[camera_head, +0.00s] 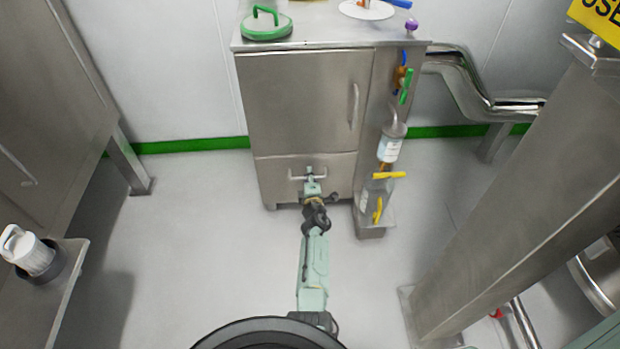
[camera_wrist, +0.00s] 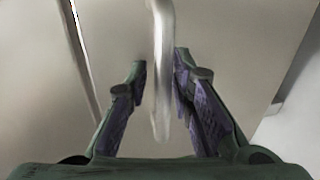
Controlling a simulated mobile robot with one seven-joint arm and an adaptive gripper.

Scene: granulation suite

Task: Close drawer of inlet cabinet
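The inlet cabinet (camera_head: 303,95) is a steel box with an upper door and a lower drawer (camera_head: 273,182). The drawer front looks about flush with the door above; a small gap is hard to judge from here. A dark seam runs along the panel edge in the wrist view. My gripper (camera_head: 311,183) is at the drawer's bar handle (camera_head: 295,178). In the wrist view my gripper (camera_wrist: 160,68) is open, with one finger on each side of the handle (camera_wrist: 162,95). A gap shows on the left; the right finger is very close, and contact cannot be told.
Bottles and yellow-handled fittings (camera_head: 388,175) hang on the cabinet's right side. A green-handled lid (camera_head: 266,24) lies on top. A steel post (camera_head: 525,200) stands at right. A ledge with a white filter (camera_head: 30,252) is at left. Floor left of my arm is clear.

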